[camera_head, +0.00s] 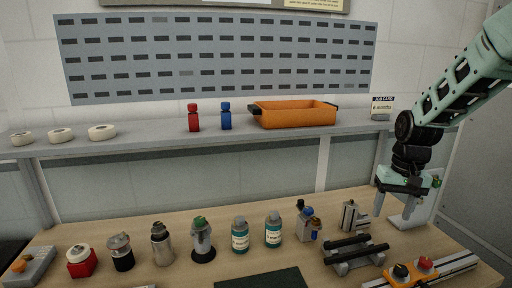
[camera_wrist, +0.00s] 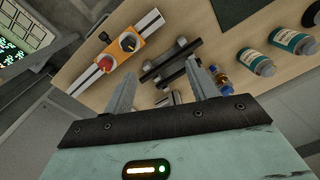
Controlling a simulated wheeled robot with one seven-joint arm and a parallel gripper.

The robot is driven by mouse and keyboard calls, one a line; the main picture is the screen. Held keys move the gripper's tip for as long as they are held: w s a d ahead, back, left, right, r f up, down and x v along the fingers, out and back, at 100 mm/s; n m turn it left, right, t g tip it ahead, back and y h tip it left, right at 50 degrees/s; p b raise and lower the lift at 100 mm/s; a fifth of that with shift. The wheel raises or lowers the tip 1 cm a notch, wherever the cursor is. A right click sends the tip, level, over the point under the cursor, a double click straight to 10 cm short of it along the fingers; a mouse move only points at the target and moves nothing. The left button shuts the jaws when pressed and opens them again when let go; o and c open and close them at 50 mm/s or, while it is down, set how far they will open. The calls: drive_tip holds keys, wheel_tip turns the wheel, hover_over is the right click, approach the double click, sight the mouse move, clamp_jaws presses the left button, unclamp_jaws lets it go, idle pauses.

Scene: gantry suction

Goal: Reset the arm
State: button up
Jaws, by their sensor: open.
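My gripper (camera_head: 401,208) hangs from my arm at the right of the head view, fingers pointing down over the right side of the wooden bench (camera_head: 185,232). In the wrist view my gripper (camera_wrist: 160,85) shows two grey fingers spread apart with nothing held between them. Beyond the fingers are a dark two-bar holder (camera_wrist: 170,62) and an orange block with knobs on a rail (camera_wrist: 130,45).
Several bottles and canisters stand along the bench, including a teal-labelled bottle (camera_head: 240,236). The orange block (camera_head: 412,273) on its rail is at the front right. An orange bin (camera_head: 295,114) sits on the shelf (camera_head: 150,134) behind.

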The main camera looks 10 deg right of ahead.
drive_tip(key=s+a+n, duration=0.3)
drive_tip(key=s+a, duration=0.1)
drive_tip(key=a, duration=0.9)
drive_tip(key=s+a+n+b, duration=0.1)
drive_tip(key=s+a+n, duration=0.3)
drive_tip(key=s+a, duration=0.3)
drive_tip(key=s+a+f+n+b, duration=0.1)
drive_tip(key=s+a+n, duration=0.3)
drive_tip(key=s, duration=0.9)
drive_tip(key=a, duration=0.3)
drive_tip(key=shift+s+a+f+b, duration=0.2)
drive_tip(key=shift+s+a+b, duration=0.1)
drive_tip(key=shift+s, duration=0.1)
